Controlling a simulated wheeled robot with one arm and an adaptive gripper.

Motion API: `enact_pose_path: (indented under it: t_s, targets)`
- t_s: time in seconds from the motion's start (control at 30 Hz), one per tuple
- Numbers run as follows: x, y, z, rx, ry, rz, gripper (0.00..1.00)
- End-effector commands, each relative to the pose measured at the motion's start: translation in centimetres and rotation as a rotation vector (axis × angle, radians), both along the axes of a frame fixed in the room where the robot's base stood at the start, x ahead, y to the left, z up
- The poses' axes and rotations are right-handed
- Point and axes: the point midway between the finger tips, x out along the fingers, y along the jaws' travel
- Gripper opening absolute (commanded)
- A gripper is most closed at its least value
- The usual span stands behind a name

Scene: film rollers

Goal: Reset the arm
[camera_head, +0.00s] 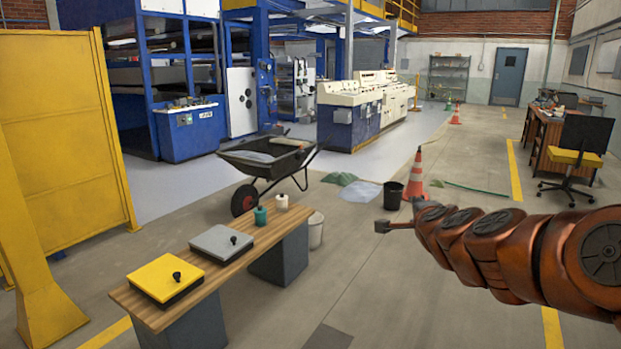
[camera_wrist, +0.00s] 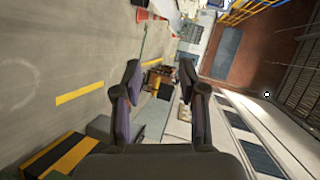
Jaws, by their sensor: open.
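My arm stretches in from the right of the head view, with orange-brown links. My gripper (camera_head: 382,226) is at its left end, small in that view, above the open floor to the right of the wooden bench (camera_head: 236,249). In the wrist view my gripper (camera_wrist: 160,78) shows two dark fingers standing apart with nothing between them. The wrist view is tilted on its side, with the floor at left and the wall at right. The gripper touches nothing that I can see.
On the bench are a yellow-lidded box (camera_head: 165,277), a grey-lidded box (camera_head: 221,242) and two small bottles. A wheelbarrow (camera_head: 268,160), a black bucket (camera_head: 393,195) and a traffic cone (camera_head: 415,178) stand behind. A yellow panel (camera_head: 62,130) stands left. Floor right of the bench is mostly clear.

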Motion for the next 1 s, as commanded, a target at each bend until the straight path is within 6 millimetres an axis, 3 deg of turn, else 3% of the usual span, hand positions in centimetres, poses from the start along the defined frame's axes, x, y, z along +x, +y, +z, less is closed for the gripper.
enact_pose_path:
  t_s: [0.03, 0.2, 0.3, 0.43, 0.57, 0.67, 0.9, 1.0]
  targets:
    - [-0.9, 2.4, 1.4, -0.045, 0.028, 0.088, 0.41]
    - [-5.4, 9.4, 1.2, -0.200, 0.160, 0.385, 0.41]
    - [-8.9, 12.4, 0.5, -0.295, 0.250, 0.544, 0.41]
    - [-14.4, 14.8, -1.0, -0.416, 0.386, 0.740, 0.41]
    - [-20.7, 15.4, -2.8, -0.528, 0.549, 0.918, 0.41]
    - [-25.8, 14.7, -3.7, -0.606, 0.682, 1.039, 0.41]
    - [-38.1, 10.4, -4.5, -0.721, 1.033, 1.275, 0.41]
    - [-41.8, 8.6, -4.3, -0.735, 1.147, 1.333, 0.41]
